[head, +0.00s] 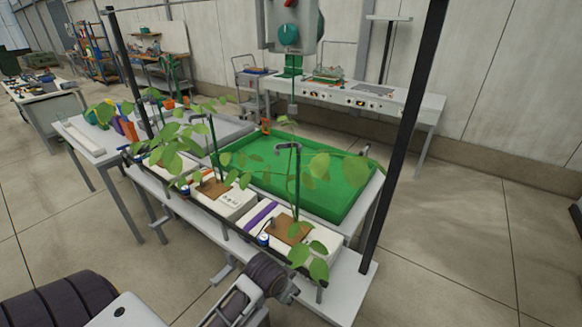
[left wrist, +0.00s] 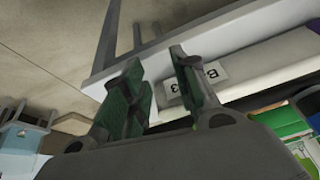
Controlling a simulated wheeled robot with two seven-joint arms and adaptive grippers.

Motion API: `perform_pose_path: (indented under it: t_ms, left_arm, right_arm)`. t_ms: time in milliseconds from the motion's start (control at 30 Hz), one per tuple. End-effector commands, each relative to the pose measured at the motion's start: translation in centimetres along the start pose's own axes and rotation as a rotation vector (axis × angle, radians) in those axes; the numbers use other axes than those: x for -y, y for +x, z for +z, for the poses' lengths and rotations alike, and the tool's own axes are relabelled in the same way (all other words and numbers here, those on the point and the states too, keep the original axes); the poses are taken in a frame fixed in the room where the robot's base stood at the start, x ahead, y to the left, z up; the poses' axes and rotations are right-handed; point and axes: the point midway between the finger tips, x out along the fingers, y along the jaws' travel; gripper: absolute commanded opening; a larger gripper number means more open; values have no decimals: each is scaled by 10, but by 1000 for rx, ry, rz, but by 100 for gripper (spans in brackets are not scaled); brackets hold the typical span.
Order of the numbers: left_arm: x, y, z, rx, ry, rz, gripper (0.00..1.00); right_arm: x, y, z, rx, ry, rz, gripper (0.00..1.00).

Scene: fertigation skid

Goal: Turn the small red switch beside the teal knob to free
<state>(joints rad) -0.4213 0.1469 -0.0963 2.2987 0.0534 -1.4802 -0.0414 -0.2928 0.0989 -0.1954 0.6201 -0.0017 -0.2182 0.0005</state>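The teal knob (head: 289,35) is on the front of a grey box (head: 272,28) at the top of the head view. A small red part (head: 291,2) shows above it, cut by the top edge; I cannot read its setting. My left gripper (head: 268,278) is low in the head view, in front of the plant bench and well away from the box. In the left wrist view my left gripper (left wrist: 156,58) has its green-padded fingers apart, with nothing between them. The box is not in that view. My right gripper is not in view.
The plant bench (head: 345,282) with climbing plants and a green tray (head: 340,208) lies between my arm and the box. A dark post (head: 405,130) rises at its right. A white bench (head: 425,112) stands behind. The floor on the right is clear.

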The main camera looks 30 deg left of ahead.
Motion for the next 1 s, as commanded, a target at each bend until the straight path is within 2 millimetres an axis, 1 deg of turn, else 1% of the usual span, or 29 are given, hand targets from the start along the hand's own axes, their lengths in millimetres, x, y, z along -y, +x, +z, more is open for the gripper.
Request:
perform_pose_path:
  t_ms: [100,200,567,767,1000]
  left_arm:
    - [1,-17,-6,-12,4,-2,29]
    - [6,-30,-17,-33,12,-6,29]
    - [22,-54,-58,-101,44,-18,29]
    - [37,-77,-95,-166,74,-32,29]
    - [57,-116,-144,-257,119,-55,29]
  right_arm:
    - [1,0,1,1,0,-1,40]
    - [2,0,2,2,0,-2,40]
    - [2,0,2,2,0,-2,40]
    - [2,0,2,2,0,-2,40]
    - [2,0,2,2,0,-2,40]
